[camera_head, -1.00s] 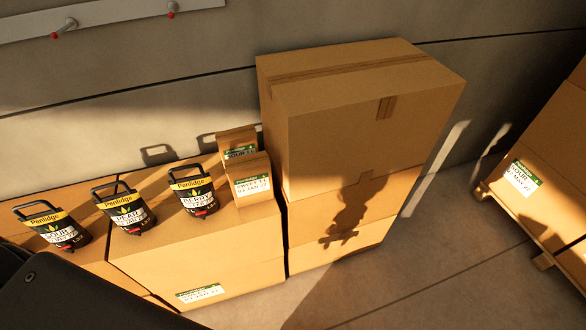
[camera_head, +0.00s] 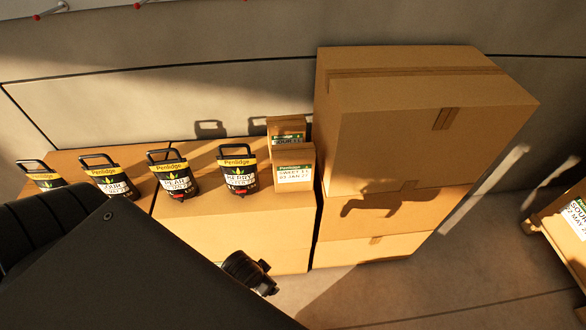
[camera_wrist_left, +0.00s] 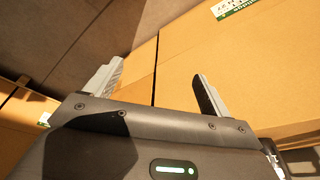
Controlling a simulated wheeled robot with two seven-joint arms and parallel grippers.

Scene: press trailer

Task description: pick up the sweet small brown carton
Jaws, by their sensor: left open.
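The sweet small brown carton (camera_head: 294,169) stands upright on a large brown box, with a green and white label reading SWEET. A similar small carton labelled SOUR (camera_head: 287,128) stands right behind it, partly hidden. My left gripper (camera_wrist_left: 157,85) is open and empty in the left wrist view, its two fingers spread before large brown box faces. In the head view a dark end part of my left arm (camera_head: 248,272) shows below and left of the sweet carton, apart from it; its fingers are not clear there. My right gripper is not in view.
Several black Penlidge jugs (camera_head: 237,174) stand in a row left of the cartons. A tall stack of big boxes (camera_head: 395,150) rises close on the right. The supporting box (camera_head: 225,232) has a clear front face. Open floor (camera_head: 455,255) lies at the right.

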